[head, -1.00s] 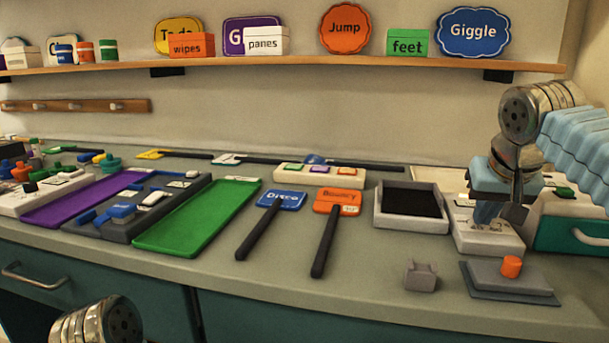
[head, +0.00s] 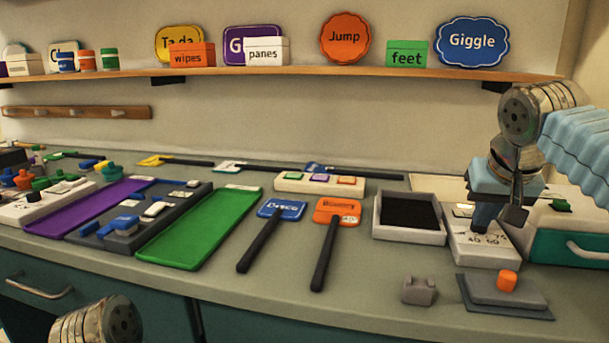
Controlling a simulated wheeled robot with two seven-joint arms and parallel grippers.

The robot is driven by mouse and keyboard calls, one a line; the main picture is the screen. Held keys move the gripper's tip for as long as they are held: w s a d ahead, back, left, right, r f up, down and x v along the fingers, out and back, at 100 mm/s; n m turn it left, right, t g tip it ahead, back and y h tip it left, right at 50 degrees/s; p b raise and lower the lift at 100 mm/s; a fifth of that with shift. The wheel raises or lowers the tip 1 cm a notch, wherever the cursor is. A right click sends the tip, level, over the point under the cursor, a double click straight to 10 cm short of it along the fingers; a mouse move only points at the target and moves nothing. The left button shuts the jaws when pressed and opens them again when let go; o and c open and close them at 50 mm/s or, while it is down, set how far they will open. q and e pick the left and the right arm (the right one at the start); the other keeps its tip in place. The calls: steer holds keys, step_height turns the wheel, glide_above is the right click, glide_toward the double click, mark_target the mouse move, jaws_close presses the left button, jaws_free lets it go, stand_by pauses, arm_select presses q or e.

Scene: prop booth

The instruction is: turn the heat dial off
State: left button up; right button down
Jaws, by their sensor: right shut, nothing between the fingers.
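A white panel (head: 485,254) with dark numbers printed on its top stands at the right of the counter. My right gripper (head: 485,229) points down at it, its fingers shut and empty, with the tips at or just above the panel's top. The heat dial itself cannot be made out; the fingers cover the middle of the panel, where it may be. Whether the fingers touch anything there I cannot tell. Only a rounded metal part of my left arm shows at the lower left; its gripper is out of view.
A dark-filled grey tray (head: 409,216) stands just left of the panel, a green box (head: 566,235) with a handle right of it. In front are a grey block (head: 419,290) and a grey base with an orange knob (head: 507,280). A shelf (head: 300,74) runs above.

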steer(key=shift+r, duration=0.8)
steer(key=shift+w+r, duration=0.1)
steer(key=shift+r, duration=0.85)
steer(key=d, duration=0.2)
steer(key=shift+d, duration=0.4)
step_height(320, 180, down, 6)
steer(key=b, duration=0.4)
steer(key=shift+b, duration=0.4)
